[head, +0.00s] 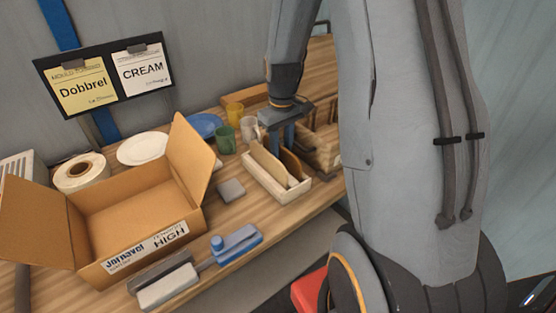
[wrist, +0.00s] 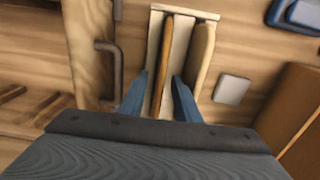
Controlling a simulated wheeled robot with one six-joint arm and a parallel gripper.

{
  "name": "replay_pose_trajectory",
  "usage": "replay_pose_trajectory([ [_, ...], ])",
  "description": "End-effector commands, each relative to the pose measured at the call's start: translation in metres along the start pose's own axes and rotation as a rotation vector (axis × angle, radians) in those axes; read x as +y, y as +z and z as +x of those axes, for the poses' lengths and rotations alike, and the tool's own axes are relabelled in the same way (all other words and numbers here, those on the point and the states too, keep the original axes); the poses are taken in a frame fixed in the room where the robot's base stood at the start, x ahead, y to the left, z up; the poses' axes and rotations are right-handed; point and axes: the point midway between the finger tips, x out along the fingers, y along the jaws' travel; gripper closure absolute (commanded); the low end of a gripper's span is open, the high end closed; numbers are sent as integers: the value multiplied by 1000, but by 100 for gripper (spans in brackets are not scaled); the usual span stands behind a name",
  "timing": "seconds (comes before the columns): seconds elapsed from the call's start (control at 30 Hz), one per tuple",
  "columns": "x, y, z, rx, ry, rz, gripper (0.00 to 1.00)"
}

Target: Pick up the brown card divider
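The brown card divider (head: 291,165) stands on edge in a white tray (head: 280,195), beside a lighter tan divider (head: 267,163). In the wrist view the brown divider (wrist: 167,55) is the thin upright edge left of the thicker tan divider (wrist: 201,58). My gripper (wrist: 159,78) is open, with one blue finger on each side of the brown divider's near part. Gaps show between the fingers and the divider. In the head view my gripper (head: 285,137) is over the tray's far right part, and hides some of the brown divider's surroundings.
A wooden box (head: 322,147) with a dark handle (wrist: 110,65) stands close beside the tray. Cups (head: 225,140) stand behind it. A grey square block (head: 231,190), an open cardboard box (head: 130,200) and a blue brush-like item (head: 236,245) are to the left.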

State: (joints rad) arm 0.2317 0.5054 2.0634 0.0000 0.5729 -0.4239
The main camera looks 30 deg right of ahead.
Motion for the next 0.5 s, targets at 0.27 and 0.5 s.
replay_pose_trajectory([
  [0.27,0,0,0,0,0,-1,100],
  [0.5,0,0,-1,1,0,-1,100],
])
